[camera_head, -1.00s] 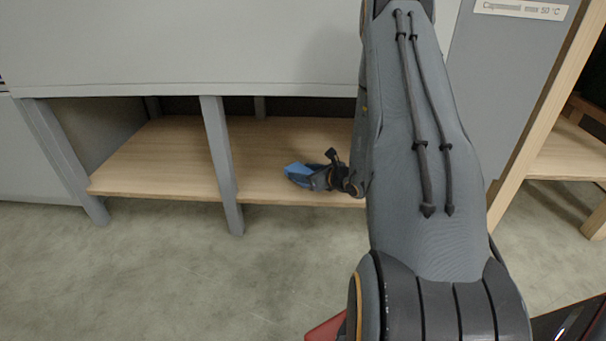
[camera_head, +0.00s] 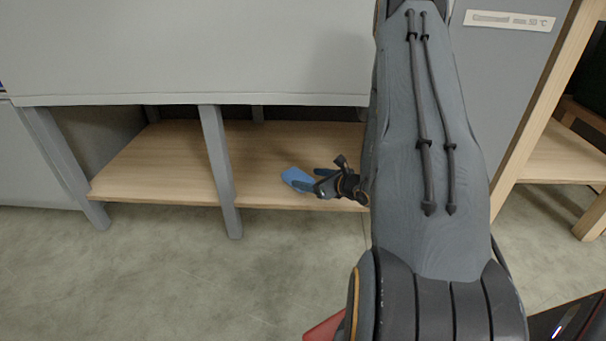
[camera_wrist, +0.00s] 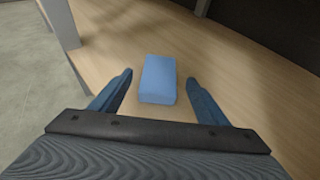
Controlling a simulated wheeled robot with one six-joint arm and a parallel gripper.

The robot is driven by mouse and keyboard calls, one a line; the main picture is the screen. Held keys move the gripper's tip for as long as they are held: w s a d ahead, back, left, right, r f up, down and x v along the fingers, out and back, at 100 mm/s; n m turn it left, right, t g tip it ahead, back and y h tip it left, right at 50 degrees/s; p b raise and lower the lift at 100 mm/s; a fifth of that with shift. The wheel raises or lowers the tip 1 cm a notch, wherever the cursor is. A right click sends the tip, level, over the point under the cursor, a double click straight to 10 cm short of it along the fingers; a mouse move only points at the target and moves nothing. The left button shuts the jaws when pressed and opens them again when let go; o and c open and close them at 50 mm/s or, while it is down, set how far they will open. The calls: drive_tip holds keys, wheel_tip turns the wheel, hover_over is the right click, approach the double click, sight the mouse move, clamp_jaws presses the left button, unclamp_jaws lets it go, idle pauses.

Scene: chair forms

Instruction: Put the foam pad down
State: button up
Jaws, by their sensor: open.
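The blue foam pad (camera_wrist: 158,78) lies flat on the wooden shelf (camera_wrist: 240,75) in the wrist view. My gripper (camera_wrist: 158,88) is open, with one finger on each side of the pad's near end and a gap to the pad on both sides. In the head view the pad (camera_head: 297,180) rests on the low shelf (camera_head: 165,165), just left of my gripper (camera_head: 316,181). My fingers hide part of the pad there.
A grey leg (camera_head: 219,170) stands at the shelf's front edge, left of the pad. The grey cabinet body (camera_head: 190,50) overhangs the shelf. Another grey leg (camera_head: 62,165) stands farther left. The shelf left of the pad is bare.

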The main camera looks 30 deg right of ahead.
drive_tip(key=p+v, duration=0.2)
drive_tip(key=v, duration=0.4)
drive_tip(key=shift+s+r, duration=0.2)
drive_tip(key=shift+s, duration=0.1)
